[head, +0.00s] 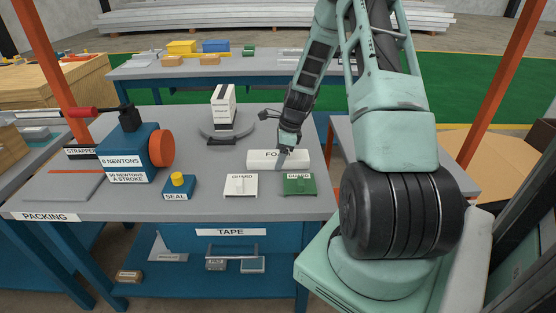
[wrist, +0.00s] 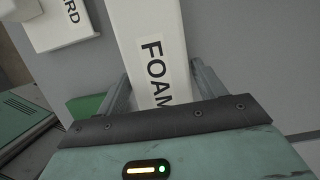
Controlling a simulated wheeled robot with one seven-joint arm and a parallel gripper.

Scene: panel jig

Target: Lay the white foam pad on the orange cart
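The white foam pad (head: 262,158), labelled FOAM, lies on the grey packing bench near its right end. In the wrist view the pad (wrist: 146,32) runs between the two fingers of my gripper (wrist: 162,85). In the head view my gripper (head: 287,152) is down at the pad's right half, one finger in front of its near side. The fingers are close beside both long sides; whether they press on it I cannot tell. The pad looks level and at bench height. I cannot make out an orange cart in either view.
A white guard (head: 241,185) and a green guard (head: 299,184) lie just in front of the pad. A round stand with a white box (head: 223,105) is behind left. A blue tool (head: 128,155) stands further left. An orange post (head: 507,70) rises at the right.

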